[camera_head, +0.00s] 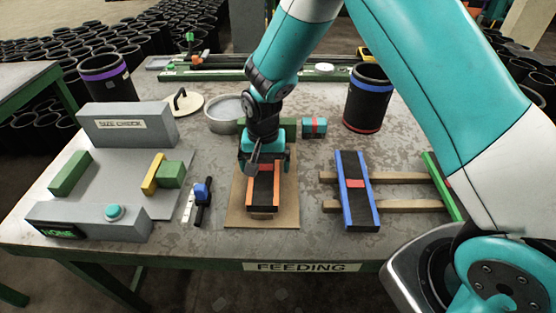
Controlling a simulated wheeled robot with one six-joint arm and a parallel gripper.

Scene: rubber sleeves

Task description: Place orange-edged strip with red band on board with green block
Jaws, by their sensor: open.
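The orange-edged dark strip (263,196) lies lengthwise on the brown board (287,216). A reddish patch shows near its middle, close to my gripper. A green block (289,123) stands at the board's far end, partly hidden by my arm. My gripper (264,168) is open and low over the far half of the orange-edged strip. The strip's far end is hidden behind it. I cannot tell whether the fingers touch the strip.
A blue-edged strip with a red band (356,190) lies on wooden rails (405,178) to the right. A caliper-like tool (200,200) and a size-check station (125,190) are left. A bowl (226,112), black sleeve (367,98) and teal-red block (314,127) stand behind.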

